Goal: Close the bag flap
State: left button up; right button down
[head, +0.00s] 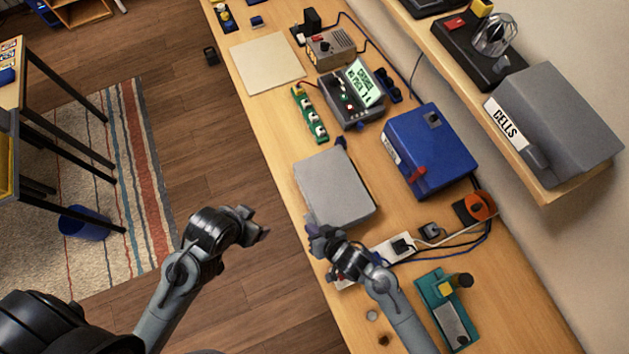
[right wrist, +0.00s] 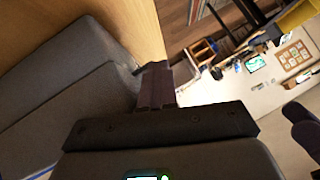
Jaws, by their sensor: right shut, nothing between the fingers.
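A grey, box-shaped bag (head: 335,187) lies on the bench, with a dark tab at its far corner. Its top looks flat from here; I cannot tell how its flap sits. My right gripper (head: 317,236) is shut and empty at the bag's near end. In the right wrist view, the shut fingers (right wrist: 155,86) are beside a large grey surface (right wrist: 70,85), seemingly the bag, with a seam across it; contact is unclear. My left gripper (head: 255,228) hangs over the floor left of the bench, apart from the bag; its finger opening is unclear.
A blue box (head: 432,148) stands right of the bag, and a power strip (head: 385,250) lies near my right arm. A grey case labelled CELLS (head: 557,120) sits on the shelf. A tester with a screen (head: 352,98) and a green strip (head: 309,116) are farther back.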

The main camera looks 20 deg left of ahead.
jog(key=s+d+r+m+p, duration=0.1)
jog(key=s+d+r+p, duration=0.15)
jog(key=r, duration=0.55)
jog(key=s+d+r+m+p, duration=0.2)
jog(key=s+r+p, duration=0.2)
jog(key=r, duration=0.3)
jog(key=w+d+r+m+t+h+p, duration=0.1)
jog(key=w+d+r+m+t+h, duration=0.15)
jog(key=d, duration=0.45)
jog(key=w+d+r+m+t+h+p, duration=0.1)
jog(key=w+d+r+m+h, duration=0.15)
jog(key=d, duration=0.35)
jog(key=s+d+r+n+g+h, duration=0.1)
jog(key=s+d+g+h, duration=0.1)
jog(key=d, duration=0.4)
jog(key=s+d+r+n+g+h, duration=0.1)
jog(key=s+d, duration=0.1)
jog(key=d, duration=0.4)
jog(key=shift+s+d+r+g+h, duration=0.3)
jog(key=shift+s+r+g+h, duration=0.05)
jog(key=shift+s+r+h, duration=0.05)
